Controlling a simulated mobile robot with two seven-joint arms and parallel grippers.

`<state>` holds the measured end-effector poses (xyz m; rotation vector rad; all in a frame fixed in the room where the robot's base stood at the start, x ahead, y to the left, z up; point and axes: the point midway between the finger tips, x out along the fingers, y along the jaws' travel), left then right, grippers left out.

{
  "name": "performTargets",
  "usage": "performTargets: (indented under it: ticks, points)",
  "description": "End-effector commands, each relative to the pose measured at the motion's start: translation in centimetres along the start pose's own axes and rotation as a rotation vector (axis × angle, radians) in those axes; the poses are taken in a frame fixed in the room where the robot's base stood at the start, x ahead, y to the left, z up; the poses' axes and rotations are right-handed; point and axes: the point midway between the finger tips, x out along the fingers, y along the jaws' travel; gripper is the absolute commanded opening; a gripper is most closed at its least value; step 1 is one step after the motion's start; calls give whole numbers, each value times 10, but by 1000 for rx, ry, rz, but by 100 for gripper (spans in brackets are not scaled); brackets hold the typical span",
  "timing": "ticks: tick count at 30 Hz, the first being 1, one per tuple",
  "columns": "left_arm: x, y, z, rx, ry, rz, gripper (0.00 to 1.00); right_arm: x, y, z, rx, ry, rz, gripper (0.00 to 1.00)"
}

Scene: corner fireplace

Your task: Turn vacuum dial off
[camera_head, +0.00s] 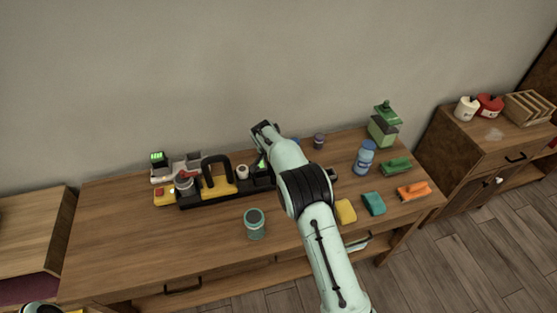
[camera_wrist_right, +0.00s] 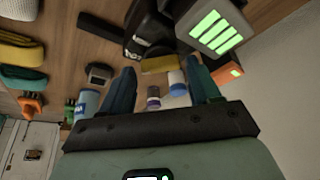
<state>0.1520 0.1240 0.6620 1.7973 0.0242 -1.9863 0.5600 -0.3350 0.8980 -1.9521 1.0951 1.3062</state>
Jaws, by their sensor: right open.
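A black-and-yellow appliance with an upright black handle, possibly the vacuum (camera_head: 217,176), stands on a long black base toward the back of the wooden table (camera_head: 120,231). I cannot make out a dial on it in either view. My right arm reaches over the table, its wrist end just right of the appliance near the wall, hiding part of the tabletop. In the right wrist view my right gripper (camera_wrist_right: 160,68) is open, with nothing clearly held. Small bottles (camera_wrist_right: 153,97) show beyond its fingers. My left gripper is not seen.
A green-lit device (camera_wrist_right: 215,27) shows close to the right finger. A teal-rimmed jar (camera_head: 255,224) stands at the table's front. Blue bottle (camera_head: 365,157), green container (camera_head: 383,124), sponges and an orange item (camera_head: 413,191) are at right. The table's left part is clear.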

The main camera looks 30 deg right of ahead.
Motion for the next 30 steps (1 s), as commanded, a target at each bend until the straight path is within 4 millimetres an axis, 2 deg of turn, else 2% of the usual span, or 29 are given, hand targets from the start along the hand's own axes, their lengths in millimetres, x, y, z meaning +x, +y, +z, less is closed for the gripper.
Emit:
performTargets:
  ticks: [4,13,17,30]
  points:
    - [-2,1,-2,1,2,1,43,10,0,0,0,1,-1,62]
    - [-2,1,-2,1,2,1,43,12,0,0,0,1,-1,62]
    - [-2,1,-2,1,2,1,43,12,0,0,0,1,-1,20]
    - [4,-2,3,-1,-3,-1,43,12,2,0,-71,0,-32,20]
